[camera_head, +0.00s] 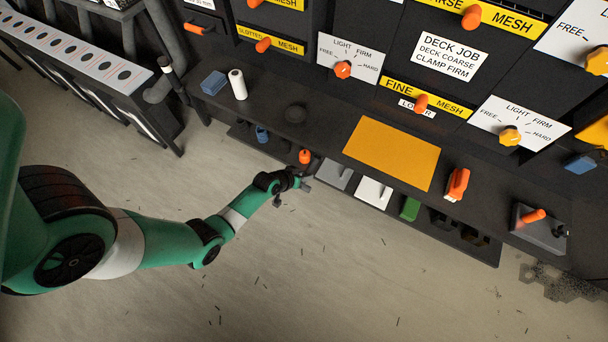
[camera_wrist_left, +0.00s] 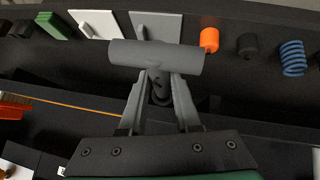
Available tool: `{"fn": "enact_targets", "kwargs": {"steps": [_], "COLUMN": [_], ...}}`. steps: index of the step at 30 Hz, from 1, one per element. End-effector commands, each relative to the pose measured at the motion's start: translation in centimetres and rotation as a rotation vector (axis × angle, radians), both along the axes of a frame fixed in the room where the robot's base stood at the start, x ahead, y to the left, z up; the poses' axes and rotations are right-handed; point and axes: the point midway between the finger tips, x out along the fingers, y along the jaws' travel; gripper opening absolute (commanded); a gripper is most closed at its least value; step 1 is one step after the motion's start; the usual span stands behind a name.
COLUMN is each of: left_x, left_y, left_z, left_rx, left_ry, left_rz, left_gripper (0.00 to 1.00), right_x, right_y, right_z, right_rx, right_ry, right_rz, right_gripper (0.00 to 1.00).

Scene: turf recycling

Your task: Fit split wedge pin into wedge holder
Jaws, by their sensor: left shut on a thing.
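My left gripper (camera_wrist_left: 160,88) is shut on a grey T-shaped pin (camera_wrist_left: 157,57), which looks like the split wedge pin. In the left wrist view its thick round crossbar lies across and beyond the fingertips, with the stem between the fingers. In the head view my left gripper (camera_head: 291,191) hangs over the front of the low shelf, in front of the grey plate; the pin is small and partly hidden there. I cannot clearly identify the wedge holder; a grey block with an orange handle (camera_head: 544,236) sits at the bench's right end. My right gripper is not in view.
The low shelf holds an orange cylinder (camera_head: 305,156), a grey plate (camera_head: 333,174), a white plate (camera_head: 373,192), a green block (camera_head: 410,208) and a blue spring (camera_wrist_left: 293,58). A yellow mat (camera_head: 392,153) and an orange-and-white item (camera_head: 456,184) lie on the bench. The floor in front is open.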

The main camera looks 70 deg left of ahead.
Motion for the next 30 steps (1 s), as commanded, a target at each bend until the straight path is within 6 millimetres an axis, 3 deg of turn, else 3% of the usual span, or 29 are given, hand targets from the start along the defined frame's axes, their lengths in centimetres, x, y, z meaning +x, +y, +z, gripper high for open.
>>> {"fn": "enact_targets", "kwargs": {"steps": [30], "left_x": [1.6], "left_y": [1.3], "left_z": [0.0], "left_rx": [0.002], "left_ry": [-0.003], "left_rz": [0.001], "left_gripper": [0.0], "right_x": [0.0], "right_y": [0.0], "right_z": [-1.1], "right_rx": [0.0], "right_ry": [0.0], "right_rz": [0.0], "right_gripper": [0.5]}}
